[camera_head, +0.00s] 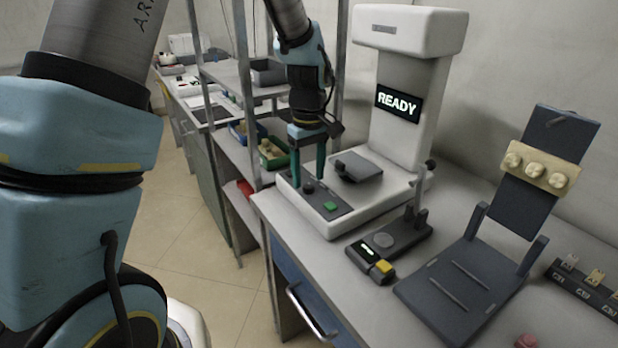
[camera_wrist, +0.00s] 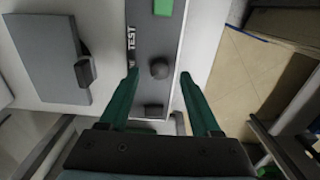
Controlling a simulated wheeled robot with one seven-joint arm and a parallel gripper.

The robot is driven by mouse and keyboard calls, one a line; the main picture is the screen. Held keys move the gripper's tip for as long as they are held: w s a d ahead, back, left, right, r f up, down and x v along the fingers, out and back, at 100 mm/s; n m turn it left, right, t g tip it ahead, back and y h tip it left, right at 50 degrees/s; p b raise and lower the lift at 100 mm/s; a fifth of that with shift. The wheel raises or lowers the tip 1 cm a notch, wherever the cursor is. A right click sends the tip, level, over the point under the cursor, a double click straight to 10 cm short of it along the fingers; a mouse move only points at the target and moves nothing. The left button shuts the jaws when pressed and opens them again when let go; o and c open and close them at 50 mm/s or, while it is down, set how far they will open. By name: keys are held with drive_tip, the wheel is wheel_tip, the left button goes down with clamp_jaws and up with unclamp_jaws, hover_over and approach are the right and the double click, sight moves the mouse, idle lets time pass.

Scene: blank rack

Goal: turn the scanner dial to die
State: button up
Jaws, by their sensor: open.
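The white scanner (camera_head: 405,100) stands on the bench, its screen (camera_head: 397,103) reading READY. Its dark control panel (camera_head: 330,198) carries a green button (camera_head: 330,206) and a small dark round dial (camera_head: 308,188). In the wrist view the dial (camera_wrist: 159,69) lies between the fingertips, with a gap on both sides. The word TEST (camera_wrist: 131,38) is printed beside it; lettering further down is covered by the left finger. My gripper (camera_head: 308,180) points down over the panel, open and empty; it also shows in the wrist view (camera_wrist: 159,73). The dial's setting is not clear.
A grey plate with a dark handle (camera_wrist: 84,70) lies left of the panel. A small device with a yellow button (camera_head: 383,266) and a dark stand with a beige block (camera_head: 540,167) are on the bench at right. A rack post (camera_head: 340,60) stands close behind my gripper.

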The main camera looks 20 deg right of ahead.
drive_tip(key=shift+f, duration=0.95)
clamp_jaws()
